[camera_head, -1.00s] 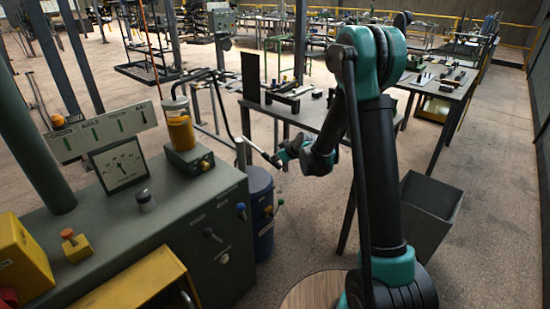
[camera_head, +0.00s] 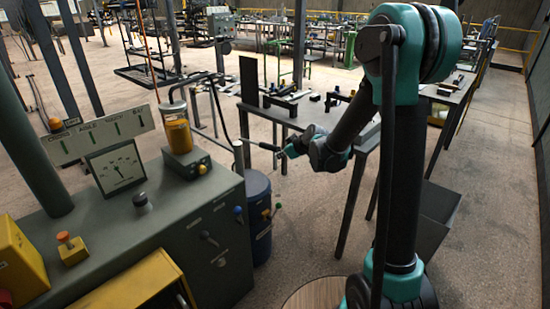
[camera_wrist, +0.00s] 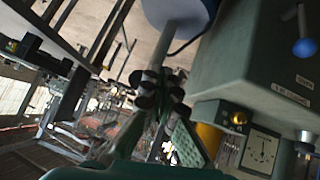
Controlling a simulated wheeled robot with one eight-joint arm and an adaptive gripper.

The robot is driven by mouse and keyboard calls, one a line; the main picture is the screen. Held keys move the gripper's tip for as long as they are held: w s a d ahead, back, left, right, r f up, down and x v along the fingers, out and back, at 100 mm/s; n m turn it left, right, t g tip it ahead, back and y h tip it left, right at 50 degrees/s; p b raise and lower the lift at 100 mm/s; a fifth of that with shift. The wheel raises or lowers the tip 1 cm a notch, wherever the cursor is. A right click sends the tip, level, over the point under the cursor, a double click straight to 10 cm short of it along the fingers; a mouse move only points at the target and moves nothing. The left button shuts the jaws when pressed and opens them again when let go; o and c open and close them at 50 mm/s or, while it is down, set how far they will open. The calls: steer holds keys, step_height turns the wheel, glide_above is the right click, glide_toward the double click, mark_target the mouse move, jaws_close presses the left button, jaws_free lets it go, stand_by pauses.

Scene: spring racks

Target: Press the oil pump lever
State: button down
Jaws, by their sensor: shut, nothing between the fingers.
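A blue oil drum (camera_head: 258,215) stands beside the grey-green control cabinet, with a thin grey upright post (camera_head: 240,158) on top. A thin dark bar (camera_head: 262,146), which looks like the pump lever, runs from the post's top toward my gripper (camera_head: 281,153). My gripper is above and to the right of the drum. The drum's blue top (camera_wrist: 170,10) is behind. I cannot tell whether the fingers touch the lever.
The cabinet (camera_head: 215,235) carries a dial gauge (camera_head: 117,167), an amber oil jar (camera_head: 177,133) and knobs. A dark workbench (camera_head: 300,118) with metal parts stands behind my gripper. A grey bin (camera_head: 432,225) is at the right. The floor between drum and bench is open.

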steer(key=shift+f+v, duration=0.25)
steer(key=shift+v, duration=1.6)
steer(key=shift+s+d, duration=0.15)
steer(key=shift+d, duration=0.1)
steer(key=s+d+f+m+g+h, duration=0.1)
steer(key=s+d+f+m+h, duration=0.1)
steer(key=s+d, duration=0.5)
steer(key=s+d+f+m+g+h, duration=0.1)
steer(key=s+d+m, duration=0.4)
steer(key=s, duration=0.7)
steer(key=s+d+f+m+g+h, duration=0.1)
steer(key=s+d+f+m+h, duration=0.2)
steer(key=s+d, duration=0.6)
steer(key=shift+s+f+m+h, duration=0.3)
steer(key=shift+s+m, duration=0.3)
steer(key=shift+s, duration=0.25)
